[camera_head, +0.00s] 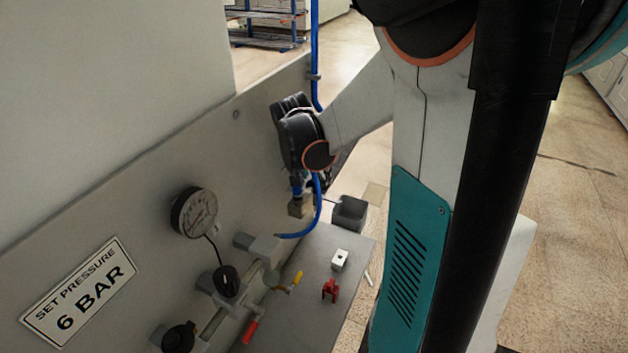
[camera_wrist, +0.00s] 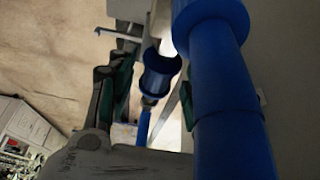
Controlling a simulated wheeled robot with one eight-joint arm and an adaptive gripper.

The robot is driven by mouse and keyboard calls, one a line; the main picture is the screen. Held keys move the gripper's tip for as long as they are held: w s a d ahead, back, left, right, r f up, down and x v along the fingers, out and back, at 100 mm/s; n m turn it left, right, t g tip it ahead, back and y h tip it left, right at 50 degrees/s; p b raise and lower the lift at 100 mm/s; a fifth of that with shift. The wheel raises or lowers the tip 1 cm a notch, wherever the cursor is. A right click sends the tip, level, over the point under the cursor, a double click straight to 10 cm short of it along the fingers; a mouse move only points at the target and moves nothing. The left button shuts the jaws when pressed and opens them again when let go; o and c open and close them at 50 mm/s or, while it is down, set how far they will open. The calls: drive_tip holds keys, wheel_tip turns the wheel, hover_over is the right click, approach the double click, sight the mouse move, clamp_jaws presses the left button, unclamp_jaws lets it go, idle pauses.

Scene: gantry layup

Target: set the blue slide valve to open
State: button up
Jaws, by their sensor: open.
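In the wrist view, a blue ribbed sleeve (camera_wrist: 160,72), which looks like the slide valve, sits between the fingers of my gripper (camera_wrist: 150,88). The fingers stand apart on its two sides; I cannot tell whether either touches it. In the head view, my gripper (camera_head: 309,184) points down beside the panel, above a brass-coloured block (camera_head: 300,207). A small blue part (camera_head: 296,190) shows just above that block. The black gripper body hides most of the valve there, so its slide position cannot be read.
A thick blue pipe (camera_wrist: 228,110) runs close along the right of the wrist view. A blue hose (camera_head: 315,50) runs down the panel. Loose parts lie on the grey shelf (camera_head: 318,315).

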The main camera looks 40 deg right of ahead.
drive_tip(key=v, duration=0.6)
drive_tip(key=shift+s+a+r, duration=0.15)
drive_tip(key=shift+a+r, duration=0.05)
drive_tip(key=shift+r, duration=0.05)
drive_tip(key=shift+f, duration=0.1)
